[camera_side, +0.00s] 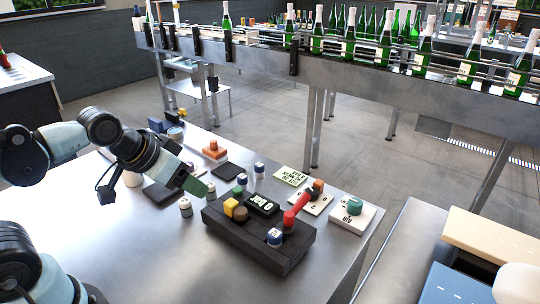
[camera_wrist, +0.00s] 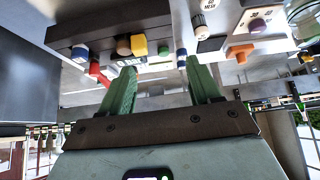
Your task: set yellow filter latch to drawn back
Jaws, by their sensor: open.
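The yellow filter latch, seen as a yellow block (camera_side: 231,206), sits at the left end of a black panel (camera_side: 262,250). In the wrist view the yellow block (camera_wrist: 139,46) is beyond my fingertips, left of the midpoint between them. A tan knob (camera_side: 240,214) stands right beside it. I cannot tell the latch's slide position. My gripper (camera_side: 198,189) is left of the panel and above the table, apart from the latch. In the wrist view my gripper's green fingers (camera_wrist: 161,64) are spread with nothing held between them.
The panel also carries a red lever (camera_side: 297,208), a blue knob (camera_side: 274,237) and a dark display (camera_side: 262,205). Small capped bottles (camera_side: 185,207) stand near my gripper. An orange-knobbed block (camera_side: 214,150) lies behind. The table's front left is clear.

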